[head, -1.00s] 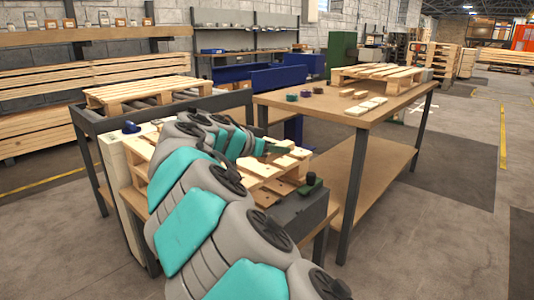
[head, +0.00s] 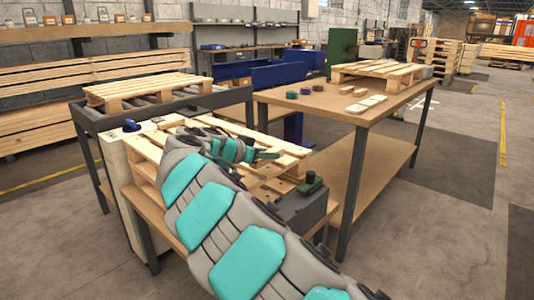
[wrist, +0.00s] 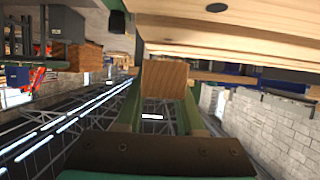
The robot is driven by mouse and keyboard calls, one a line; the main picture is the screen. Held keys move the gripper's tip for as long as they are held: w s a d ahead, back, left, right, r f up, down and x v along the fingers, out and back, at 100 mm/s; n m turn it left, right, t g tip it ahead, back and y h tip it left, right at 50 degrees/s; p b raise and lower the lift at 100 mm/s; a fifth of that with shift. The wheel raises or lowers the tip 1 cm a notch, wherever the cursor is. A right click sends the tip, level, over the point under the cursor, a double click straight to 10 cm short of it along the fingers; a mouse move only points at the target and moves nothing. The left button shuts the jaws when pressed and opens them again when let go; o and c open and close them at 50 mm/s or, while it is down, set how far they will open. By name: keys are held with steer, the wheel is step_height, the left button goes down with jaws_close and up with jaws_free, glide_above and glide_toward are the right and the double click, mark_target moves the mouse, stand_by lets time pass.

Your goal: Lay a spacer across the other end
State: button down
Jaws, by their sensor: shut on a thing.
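My gripper (wrist: 160,100) shows green fingers in the wrist view and is shut on a wooden spacer (wrist: 164,78), seen end-on. In the head view my gripper (head: 266,155) is over the near pallet (head: 145,150), toward its right side. My arm hides part of this pallet, and the spacer is hard to make out there. In the wrist view pale wooden boards (wrist: 235,35) fill the top, close to the spacer; I cannot tell whether they touch.
A wooden table (head: 310,105) at right carries pale blocks (head: 366,103), small coloured pieces (head: 305,92) and another pallet (head: 378,71). A roller stand with a pallet (head: 145,88) is behind left.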

steer(key=shift+f+b, duration=0.65)
steer(key=shift+b, duration=0.35)
steer(key=c, duration=0.5)
jaws_free()
steer(key=shift+r, duration=0.15)
steer(key=shift+r+p, duration=0.7)
steer(key=shift+p, duration=0.4)
steer(key=b+v, duration=0.1)
steer(key=v, duration=1.1)
steer(key=shift+f, duration=0.1)
